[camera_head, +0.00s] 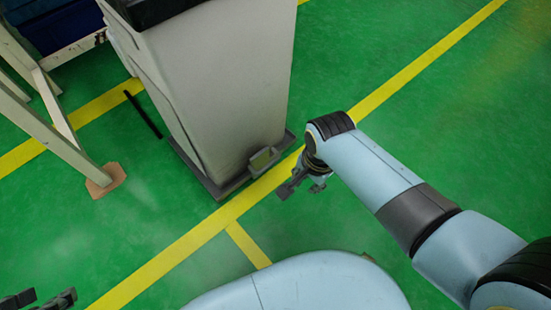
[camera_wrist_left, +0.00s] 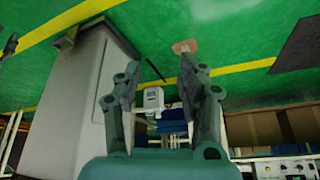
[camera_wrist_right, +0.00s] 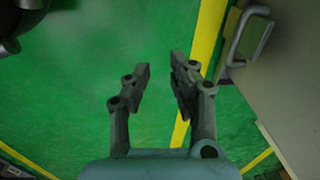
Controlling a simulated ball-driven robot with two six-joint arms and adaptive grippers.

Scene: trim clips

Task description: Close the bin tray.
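A tall pale grey bin (camera_head: 215,85) with a dark top (camera_head: 150,10) stands on a dark base plate (camera_head: 225,188) in the head view. A small grey loop-shaped pedal or handle (camera_head: 263,160) sticks out low on its front; it also shows in the right wrist view (camera_wrist_right: 252,40). I cannot make out a separate tray. My right gripper (camera_head: 301,188) is open and empty, in front of and to the right of this part, apart from it. My left gripper (camera_head: 45,300) is at the lower left corner, open and empty in the left wrist view (camera_wrist_left: 158,72).
A pale rack frame (camera_head: 45,115) with blue crates (camera_head: 60,25) stands at the upper left, its foot on a tan pad (camera_head: 106,181). A thin black bar (camera_head: 143,115) lies beside the bin. The green floor (camera_head: 370,50) with yellow lines is clear right of the bin.

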